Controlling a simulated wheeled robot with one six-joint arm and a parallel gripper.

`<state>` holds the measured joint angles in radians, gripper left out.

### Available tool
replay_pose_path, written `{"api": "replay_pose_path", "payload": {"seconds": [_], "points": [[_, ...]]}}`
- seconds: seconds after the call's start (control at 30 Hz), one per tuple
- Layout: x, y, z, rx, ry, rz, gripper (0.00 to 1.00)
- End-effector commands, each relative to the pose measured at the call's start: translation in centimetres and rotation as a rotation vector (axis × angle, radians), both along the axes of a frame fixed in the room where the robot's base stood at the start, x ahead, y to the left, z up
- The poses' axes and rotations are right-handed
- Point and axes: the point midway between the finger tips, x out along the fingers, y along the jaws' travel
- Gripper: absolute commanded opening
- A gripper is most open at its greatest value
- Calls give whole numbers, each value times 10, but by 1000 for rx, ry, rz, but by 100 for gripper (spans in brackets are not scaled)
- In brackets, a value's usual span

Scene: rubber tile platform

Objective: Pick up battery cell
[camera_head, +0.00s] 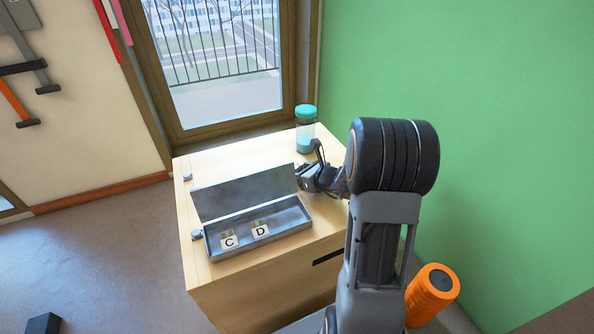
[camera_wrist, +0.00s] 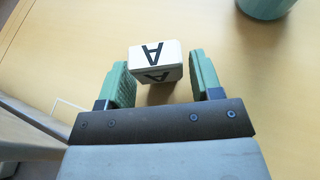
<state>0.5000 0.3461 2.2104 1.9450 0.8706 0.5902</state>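A small white block marked A (camera_wrist: 154,61) is on the wood top in the wrist view, between and just ahead of the two green finger pads. My gripper (camera_wrist: 160,78) is open around it, with narrow gaps at the sides. I cannot tell whether this block is the battery cell. In the head view my gripper (camera_head: 306,178) is low over the cabinet, right of the metal case's lid, and the A block is hidden there. The open metal case (camera_head: 288,222) holds small pieces labelled C (camera_head: 229,242) and D (camera_head: 261,231).
The wooden cabinet (camera_head: 215,270) carries the case, whose raised lid (camera_head: 243,190) stands left of my gripper. A teal-capped jar (camera_head: 306,132) stands at the back corner, also in the wrist view (camera_wrist: 265,8). A green wall is on the right. An orange roller (camera_head: 432,297) is at lower right.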

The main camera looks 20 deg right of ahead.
Motion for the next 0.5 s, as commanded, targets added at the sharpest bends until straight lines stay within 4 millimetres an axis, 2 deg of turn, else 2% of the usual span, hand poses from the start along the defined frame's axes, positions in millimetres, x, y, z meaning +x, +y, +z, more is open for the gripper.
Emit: {"api": "replay_pose_path", "payload": {"seconds": [0.07,0.4,0.5], "points": [[0,0,0,0,0,0,52],[0,0,0,0,-1,0,19],[0,0,0,0,-1,0,16]]}}
